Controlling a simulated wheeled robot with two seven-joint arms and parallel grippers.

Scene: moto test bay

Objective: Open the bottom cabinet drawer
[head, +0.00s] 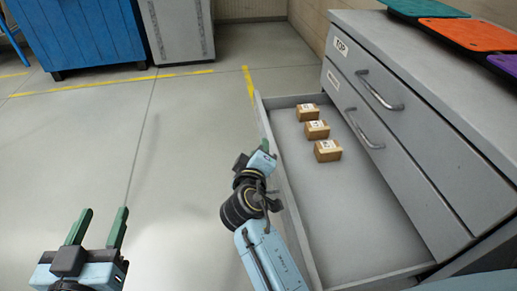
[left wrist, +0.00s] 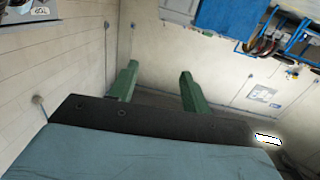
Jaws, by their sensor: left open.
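The grey cabinet (head: 447,130) stands at the right with two closed drawer fronts, the upper one labelled TOP. Below them the bottom drawer (head: 345,222) is pulled far out, its interior showing. My right gripper (head: 265,148) is at the outer side of the drawer's front wall (head: 285,190); its fingers are mostly hidden, so its jaws and any contact with a handle cannot be made out. My left gripper (head: 105,210) is open and empty over the floor at the lower left, away from the cabinet. Its two green fingers also show apart in the left wrist view (left wrist: 159,72).
Three small brown boxes lie in the drawer: far (head: 308,112), middle (head: 316,130) and near (head: 327,151). Coloured mats, one orange (head: 470,33), lie on the cabinet top. A blue cabinet (head: 80,35) and a grey unit (head: 178,30) stand behind. The floor at the left is clear.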

